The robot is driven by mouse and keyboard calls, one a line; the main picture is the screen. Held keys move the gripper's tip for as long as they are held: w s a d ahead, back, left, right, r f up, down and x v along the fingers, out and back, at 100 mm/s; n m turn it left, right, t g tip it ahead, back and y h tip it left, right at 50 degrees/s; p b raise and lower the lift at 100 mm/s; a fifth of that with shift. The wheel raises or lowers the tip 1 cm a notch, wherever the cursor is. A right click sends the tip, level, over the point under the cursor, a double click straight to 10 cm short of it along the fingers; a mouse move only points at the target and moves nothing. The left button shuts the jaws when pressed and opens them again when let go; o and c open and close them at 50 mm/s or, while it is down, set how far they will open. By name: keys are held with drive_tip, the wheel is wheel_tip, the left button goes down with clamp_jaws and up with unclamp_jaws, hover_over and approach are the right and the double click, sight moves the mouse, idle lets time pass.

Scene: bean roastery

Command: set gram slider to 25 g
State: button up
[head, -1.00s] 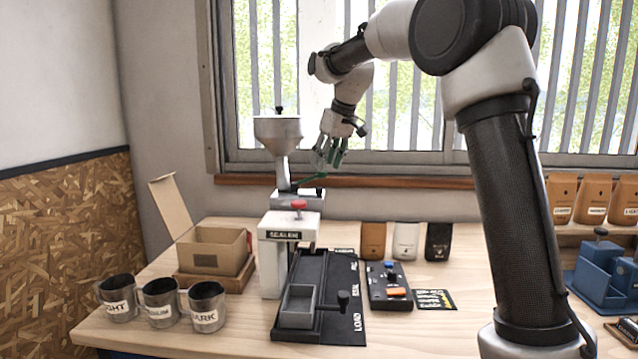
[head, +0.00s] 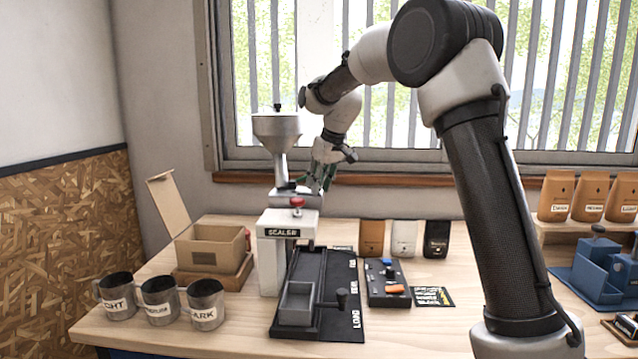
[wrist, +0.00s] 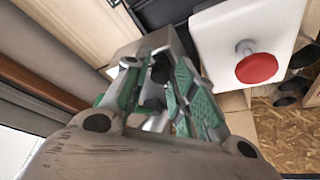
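My gripper (head: 318,184) has green-padded fingers and is low beside the grey dispenser (head: 278,130), just behind the sealer. In the wrist view my gripper (wrist: 158,82) has its fingers apart, on either side of a dark gap over a grey metal block (wrist: 128,58). I cannot tell whether the fingers touch anything. The gram slider and its scale are not readable; my fingers may cover them.
The white sealer (head: 275,250) with its red knob (head: 297,202) stands close in front of my gripper; the knob also shows in the wrist view (wrist: 257,68). A black track with a grey tray (head: 296,303), three cups (head: 160,300), an open carton (head: 215,250) and bags (head: 404,238) surround it.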

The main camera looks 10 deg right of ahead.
sight(297, 194)
clamp_jaws()
drive_tip(key=shift+w+a+r, duration=0.1)
drive_tip(key=shift+w+a, duration=0.15)
drive_tip(key=shift+a, duration=0.6)
drive_tip(key=shift+w+a+f, duration=0.1)
drive_tip(key=shift+w+a, duration=0.2)
drive_tip(key=shift+a, duration=0.5)
drive_tip(key=shift+w+a+r, duration=0.1)
drive_tip(key=shift+w+a, duration=0.15)
drive_tip(key=shift+a, duration=0.6)
drive_tip(key=o, duration=0.5)
unclamp_jaws()
drive_tip(key=shift+a, duration=0.15)
drive_tip(key=v, duration=1.2)
